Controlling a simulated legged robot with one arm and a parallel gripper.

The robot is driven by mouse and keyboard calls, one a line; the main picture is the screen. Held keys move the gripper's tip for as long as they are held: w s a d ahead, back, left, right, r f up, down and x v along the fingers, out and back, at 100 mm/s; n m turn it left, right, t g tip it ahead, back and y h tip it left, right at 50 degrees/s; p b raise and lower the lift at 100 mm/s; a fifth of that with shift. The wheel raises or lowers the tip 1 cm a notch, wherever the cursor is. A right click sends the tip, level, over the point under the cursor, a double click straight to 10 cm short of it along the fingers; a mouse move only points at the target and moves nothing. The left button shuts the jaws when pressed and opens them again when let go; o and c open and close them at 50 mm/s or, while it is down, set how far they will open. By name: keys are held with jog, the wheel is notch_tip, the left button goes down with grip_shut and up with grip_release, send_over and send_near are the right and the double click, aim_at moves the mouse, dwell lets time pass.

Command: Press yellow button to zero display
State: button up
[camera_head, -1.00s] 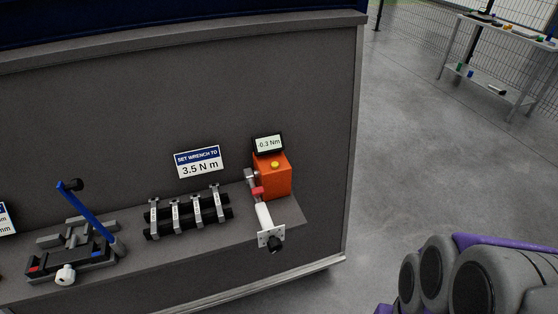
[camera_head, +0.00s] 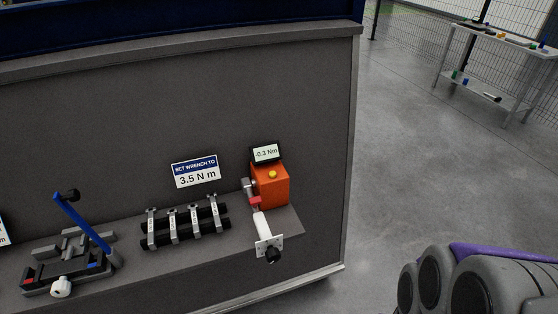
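The yellow button (camera_head: 273,174) is a small round knob on top of an orange box (camera_head: 271,190) at the right end of a grey shelf. The display (camera_head: 266,153) stands at the back of the box and reads -0.3 Nm. A torque tool with a red band and white handle (camera_head: 262,224) extends from the box's left side toward the front edge. A grey and purple body part of mine shows at the lower right. My gripper is not identifiable in the view, and nothing is seen touching the button.
A sign (camera_head: 196,171) reads "SET WRENCH TO 3.5 N m". A rack (camera_head: 185,223) of several wrenches stands left of the box. A fixture with a blue lever (camera_head: 84,226) is farther left. A workbench (camera_head: 497,44) stands at the back right; the floor between is clear.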

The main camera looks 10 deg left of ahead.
grip_shut()
dwell(0.3)
dwell(1.1)
